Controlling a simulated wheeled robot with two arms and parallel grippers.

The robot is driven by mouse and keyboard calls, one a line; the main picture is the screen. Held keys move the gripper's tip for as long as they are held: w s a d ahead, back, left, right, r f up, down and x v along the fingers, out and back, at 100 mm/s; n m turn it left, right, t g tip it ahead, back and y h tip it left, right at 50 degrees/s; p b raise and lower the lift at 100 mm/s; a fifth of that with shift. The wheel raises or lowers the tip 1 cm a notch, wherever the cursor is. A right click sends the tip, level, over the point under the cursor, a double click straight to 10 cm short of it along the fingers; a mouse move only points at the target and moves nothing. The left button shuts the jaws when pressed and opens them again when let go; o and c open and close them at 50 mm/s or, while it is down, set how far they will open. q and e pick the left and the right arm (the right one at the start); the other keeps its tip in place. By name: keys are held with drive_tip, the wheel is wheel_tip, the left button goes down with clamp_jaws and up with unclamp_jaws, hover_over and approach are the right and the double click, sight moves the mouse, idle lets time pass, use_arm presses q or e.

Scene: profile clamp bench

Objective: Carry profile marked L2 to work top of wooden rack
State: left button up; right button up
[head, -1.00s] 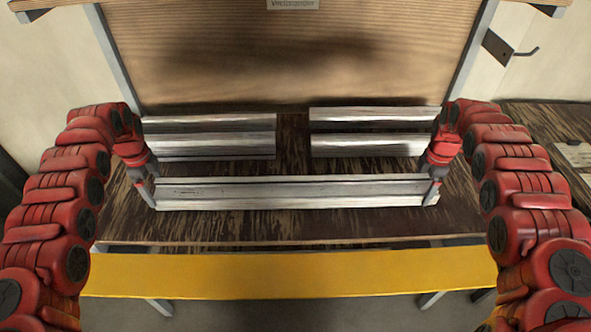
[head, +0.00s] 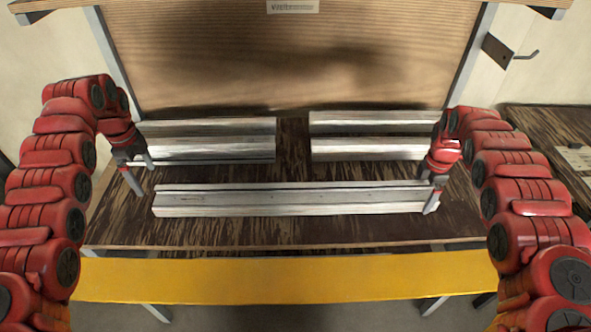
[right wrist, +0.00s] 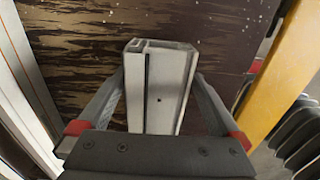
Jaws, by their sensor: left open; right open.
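A long silver profile (head: 290,199) lies on the dark streaked work top (head: 250,232) of the wooden rack, near its front. I cannot read an L2 mark on any profile. My left gripper (head: 140,170) is open and empty, just left of and behind the long profile's left end, clear of it. My right gripper (head: 431,190) is open at the profile's right end. In the right wrist view the profile's end (right wrist: 160,90) sits between the spread fingers of the right gripper (right wrist: 158,105), with gaps at both sides.
Shorter profiles lie behind in two stacks or rows, at left (head: 205,148) and right (head: 365,148). A tall wooden back board (head: 290,60) rises behind them. A yellow beam (head: 290,279) runs along the front. Another dark table (head: 550,125) stands at right.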

drive_tip(key=shift+w+r, duration=0.1)
drive_tip(key=shift+r, duration=0.3)
use_arm(q)
wheel_tip(320, 180, up, 3)
drive_tip(key=shift+r, duration=0.2)
use_arm(e)
wheel_tip(320, 180, up, 11)
drive_tip(key=shift+r, duration=0.1)
